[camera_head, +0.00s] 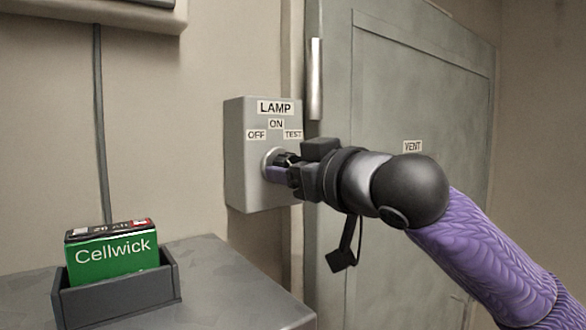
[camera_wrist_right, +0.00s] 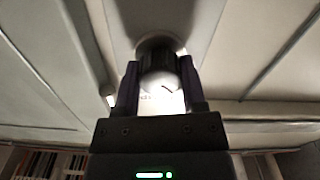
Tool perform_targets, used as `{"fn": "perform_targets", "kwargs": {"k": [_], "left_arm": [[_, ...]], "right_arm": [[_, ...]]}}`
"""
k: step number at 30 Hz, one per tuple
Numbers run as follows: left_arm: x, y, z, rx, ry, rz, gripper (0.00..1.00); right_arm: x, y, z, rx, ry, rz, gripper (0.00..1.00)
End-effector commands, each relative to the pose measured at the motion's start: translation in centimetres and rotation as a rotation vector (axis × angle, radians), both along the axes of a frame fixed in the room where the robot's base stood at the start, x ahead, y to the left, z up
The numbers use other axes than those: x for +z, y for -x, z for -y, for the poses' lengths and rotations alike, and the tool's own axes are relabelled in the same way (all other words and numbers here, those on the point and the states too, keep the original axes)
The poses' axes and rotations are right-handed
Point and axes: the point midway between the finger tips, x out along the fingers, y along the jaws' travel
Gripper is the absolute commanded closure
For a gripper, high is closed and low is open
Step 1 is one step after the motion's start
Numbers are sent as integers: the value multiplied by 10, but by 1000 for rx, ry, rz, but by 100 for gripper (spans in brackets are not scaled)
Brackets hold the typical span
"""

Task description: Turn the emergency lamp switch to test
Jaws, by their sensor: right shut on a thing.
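The lamp switch box (camera_head: 240,150) is a grey box on the wall, labelled LAMP, with OFF at left, ON at top and TEST at right. Its round switch base (camera_head: 268,158) shows at the box's front, partly hidden by my right gripper (camera_head: 279,168). In the right wrist view the dark ribbed knob (camera_wrist_right: 158,72) sits between the two fingers of my right gripper (camera_wrist_right: 160,88), which is shut on it. The knob's pointing direction against the labels cannot be told. My left gripper is not in view.
A grey door (camera_head: 400,90) with a vertical handle (camera_head: 316,80) and a VENT label is right of the box.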

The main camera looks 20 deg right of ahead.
Motion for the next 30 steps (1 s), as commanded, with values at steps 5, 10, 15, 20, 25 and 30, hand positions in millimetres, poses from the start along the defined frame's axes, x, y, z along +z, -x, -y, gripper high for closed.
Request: {"fn": "perform_targets", "kwargs": {"k": [5, 10, 15, 20, 25, 30], "left_arm": [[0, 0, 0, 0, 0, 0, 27], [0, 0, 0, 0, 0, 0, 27], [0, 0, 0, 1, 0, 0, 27], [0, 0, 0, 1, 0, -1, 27], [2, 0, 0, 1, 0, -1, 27], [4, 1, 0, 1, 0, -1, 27]], "right_arm": [[0, 0, 0, 0, -15, -5, 100], [0, 0, 0, 1, -76, -27, 100], [0, 0, -1, 1, -193, -70, 100], [0, 0, 0, 1, -334, -121, 100], [1, 0, -1, 1, -486, -177, 100], [1, 0, 0, 1, -639, -232, 100]]}}
